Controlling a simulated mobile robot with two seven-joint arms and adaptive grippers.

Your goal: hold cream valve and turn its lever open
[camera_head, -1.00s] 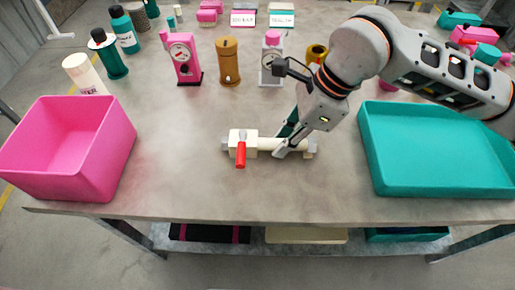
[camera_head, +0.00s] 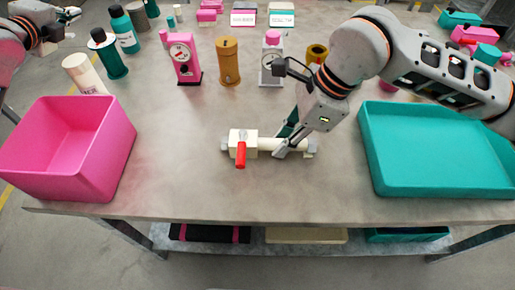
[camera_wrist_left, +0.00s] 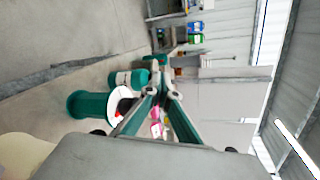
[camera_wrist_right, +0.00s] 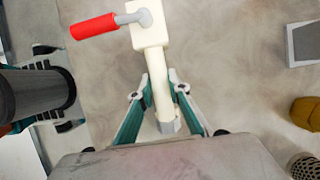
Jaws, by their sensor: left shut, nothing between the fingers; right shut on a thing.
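The cream valve (camera_head: 243,143) lies on the table in the middle of the head view, its pipe running left to right. Its red lever (camera_head: 241,155) points toward the table's front edge, across the pipe. The valve body (camera_wrist_right: 150,22) and red lever (camera_wrist_right: 94,27) also show in the right wrist view. My right gripper (camera_head: 284,150) is shut on the valve's pipe near its right end; both fingers flank the pipe in the right wrist view (camera_wrist_right: 162,95). My left gripper (camera_head: 70,14) is at the far upper left, away from the valve, shut and empty; its fingertips meet in the left wrist view (camera_wrist_left: 167,92).
A pink bin (camera_head: 70,150) stands at the left and a teal tray (camera_head: 435,150) at the right. A pink device (camera_head: 182,58), a brown canister (camera_head: 228,62) and several bottles stand behind. The table left of the valve is clear.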

